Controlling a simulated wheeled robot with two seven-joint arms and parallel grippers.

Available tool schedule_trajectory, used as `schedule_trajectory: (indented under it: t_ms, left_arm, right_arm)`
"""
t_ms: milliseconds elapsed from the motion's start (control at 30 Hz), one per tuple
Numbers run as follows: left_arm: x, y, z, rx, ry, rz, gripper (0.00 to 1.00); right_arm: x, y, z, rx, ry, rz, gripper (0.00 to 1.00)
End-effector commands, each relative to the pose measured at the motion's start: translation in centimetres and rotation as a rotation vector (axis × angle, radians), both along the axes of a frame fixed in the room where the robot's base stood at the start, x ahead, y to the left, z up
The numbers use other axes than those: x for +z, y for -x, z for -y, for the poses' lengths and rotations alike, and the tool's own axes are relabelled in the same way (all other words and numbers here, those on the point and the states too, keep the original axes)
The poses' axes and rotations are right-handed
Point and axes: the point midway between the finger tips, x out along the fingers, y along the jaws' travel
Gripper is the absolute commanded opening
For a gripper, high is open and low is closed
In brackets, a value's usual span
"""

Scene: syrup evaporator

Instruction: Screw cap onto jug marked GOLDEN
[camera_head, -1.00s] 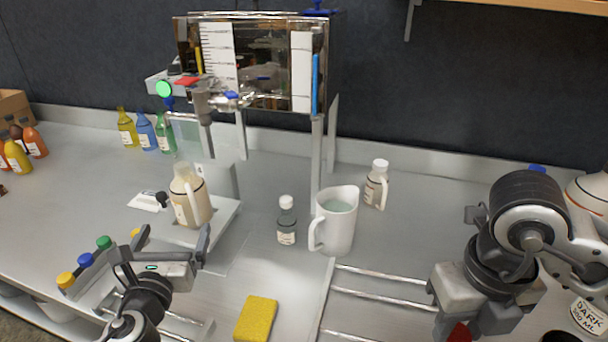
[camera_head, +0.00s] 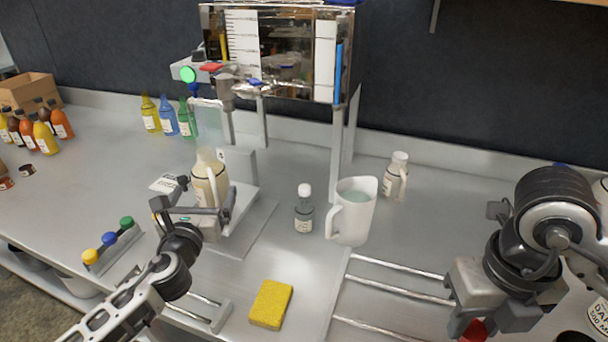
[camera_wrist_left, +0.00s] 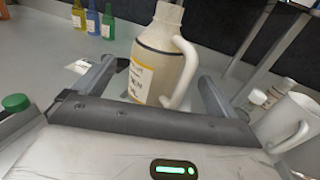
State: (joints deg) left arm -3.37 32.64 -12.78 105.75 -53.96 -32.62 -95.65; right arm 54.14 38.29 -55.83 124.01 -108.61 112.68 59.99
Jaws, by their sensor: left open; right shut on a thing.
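A cream jug (camera_head: 211,186) with a pale handle and a label stands upright on the stand under the tap. It also shows in the left wrist view (camera_wrist_left: 156,62), open-topped with no cap; its label is too small to read. My left gripper (camera_head: 194,207) is open just in front of the jug, its fingers (camera_wrist_left: 155,80) pointing to either side of it. I cannot tell whether they touch it. Yellow, blue (camera_head: 108,239) and green caps sit on a rack at the left. My right gripper (camera_head: 470,318) is shut on a small red thing (camera_head: 474,331), mostly hidden, at the lower right.
A small white-capped bottle (camera_head: 304,212), a white pitcher (camera_head: 352,212) and a white-capped jug (camera_head: 395,177) stand right of the stand. A yellow sponge (camera_head: 271,304) lies in front, beside metal rails (camera_head: 400,286). A jug marked DARK (camera_head: 600,314) is at the right edge.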

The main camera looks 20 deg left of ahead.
Motion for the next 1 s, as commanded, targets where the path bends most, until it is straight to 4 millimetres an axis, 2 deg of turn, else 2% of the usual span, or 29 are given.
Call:
schedule_trajectory:
  t_ms: [167, 533, 933, 1000]
  left_arm:
    - [0.0, -0.2, 0.0, 0.000, 0.001, 0.000, 0.96]
    - [0.1, -4.7, -1.4, 0.000, 0.002, 0.000, 0.96]
    - [0.0, -4.9, -1.5, -0.001, 0.001, -0.001, 0.96]
    - [0.0, -4.9, -1.5, 0.000, 0.001, -0.001, 0.77]
  right_arm:
    - [0.0, 0.0, 0.0, 0.000, 0.000, 0.000, 0.12]
    - [-0.2, 0.0, 0.0, 0.000, 0.000, 0.000, 0.12]
    - [-0.2, 0.0, 0.0, 0.000, 0.000, 0.000, 0.12]
    - [-0.2, 0.0, 0.0, 0.000, 0.000, 0.000, 0.12]
